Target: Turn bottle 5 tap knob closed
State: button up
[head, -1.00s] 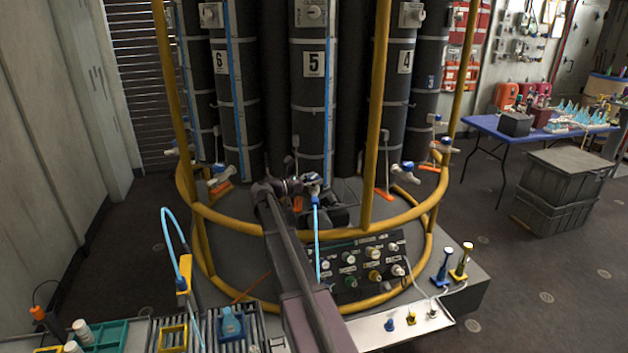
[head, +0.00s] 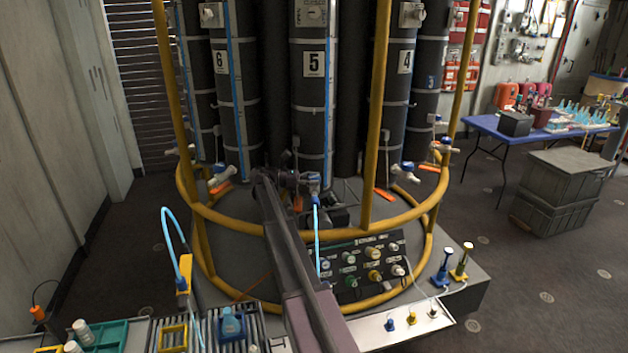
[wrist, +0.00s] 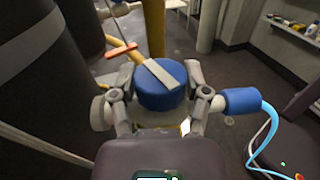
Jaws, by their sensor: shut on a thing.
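Bottle 5 (head: 313,110) is a dark upright cylinder with a white "5" label in the middle of the rack. Its tap is low at the front, with a blue part (head: 314,183) showing beside my gripper (head: 298,181). In the wrist view the tap's round blue knob (wrist: 153,95) has a pale bar (wrist: 160,73) lying slantwise across its face. My gripper (wrist: 161,84) is shut on the knob, one finger on each side. A blue fitting (wrist: 241,101) with a light-blue hose (wrist: 272,125) sticks out to the right. The tap body is mostly hidden.
A yellow rail (head: 350,233) curves around the rack, with a yellow post (head: 375,120) to the right of the tap. Below is a black panel of knobs (head: 365,265). Bottles 6 (head: 222,110) and 4 (head: 398,110) flank bottle 5.

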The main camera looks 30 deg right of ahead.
jog(key=o, duration=1.2)
jog(key=shift+d, duration=0.1)
jog(key=shift+c, duration=0.2)
jog(key=v, duration=0.7)
jog(key=shift+a, duration=0.25)
jog(key=shift+w, duration=0.1)
